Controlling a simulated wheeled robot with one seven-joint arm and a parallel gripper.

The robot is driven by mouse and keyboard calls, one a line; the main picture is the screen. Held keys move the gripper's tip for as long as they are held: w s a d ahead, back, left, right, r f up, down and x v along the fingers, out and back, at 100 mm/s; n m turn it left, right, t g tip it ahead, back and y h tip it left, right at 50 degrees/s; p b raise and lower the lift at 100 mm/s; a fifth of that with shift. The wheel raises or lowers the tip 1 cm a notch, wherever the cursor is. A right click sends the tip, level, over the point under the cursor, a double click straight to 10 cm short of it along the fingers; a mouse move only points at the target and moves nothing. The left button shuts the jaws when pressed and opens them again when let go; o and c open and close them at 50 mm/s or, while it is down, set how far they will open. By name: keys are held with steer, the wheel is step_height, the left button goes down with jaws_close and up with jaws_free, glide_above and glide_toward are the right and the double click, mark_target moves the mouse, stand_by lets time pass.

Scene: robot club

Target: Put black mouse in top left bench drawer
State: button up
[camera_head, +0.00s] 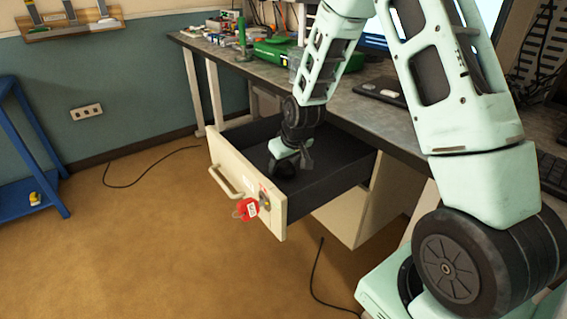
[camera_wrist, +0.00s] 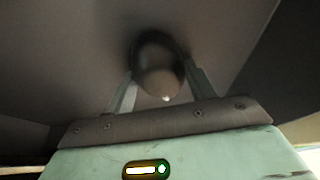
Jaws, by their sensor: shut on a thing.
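The top left bench drawer (camera_head: 228,179) is pulled open, with a cream front, a handle and a dark interior. My gripper (camera_head: 291,169) is inside the drawer's opening, pointing down. In the wrist view, my gripper (camera_wrist: 160,88) is shut on the black mouse (camera_wrist: 158,50), a dark rounded thing between the two fingers, over the drawer's dark floor. In the head view, the mouse is mostly hidden by the gripper. I cannot tell whether the mouse touches the drawer floor.
A red tag (camera_head: 250,209) hangs at the lock on the drawer front. The bench top (camera_head: 355,110) carries a green device (camera_head: 274,50), a keyboard and small parts. A blue shelf (camera_head: 30,150) stands at the left. The floor (camera_head: 150,240) before the drawer is clear except for cables.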

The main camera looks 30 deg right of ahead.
steer(key=o, duration=1)
steer(key=p+v, duration=0.2)
steer(key=v, duration=1)
steer(key=s+a+r+n+g+y, duration=0.1)
steer(key=s+a+n, duration=0.1)
steer(key=s+a, duration=0.5)
steer(key=s+a+r+n+g, duration=0.1)
steer(key=s+a+r+n, duration=0.15)
steer(key=a, duration=0.75)
steer(key=s+a+n+g, duration=0.1)
steer(key=s+a, duration=0.1)
steer(key=s, duration=0.3)
steer(key=s+a, duration=0.2)
steer(key=s, duration=0.4)
steer(key=s+a+n+g, duration=0.1)
steer(key=s+a, duration=0.2)
steer(key=s, duration=0.3)
steer(key=shift+s+r+n+g+h, duration=0.1)
steer(key=shift+r+n+g+h, duration=0.2)
steer(key=shift+r+n, duration=0.1)
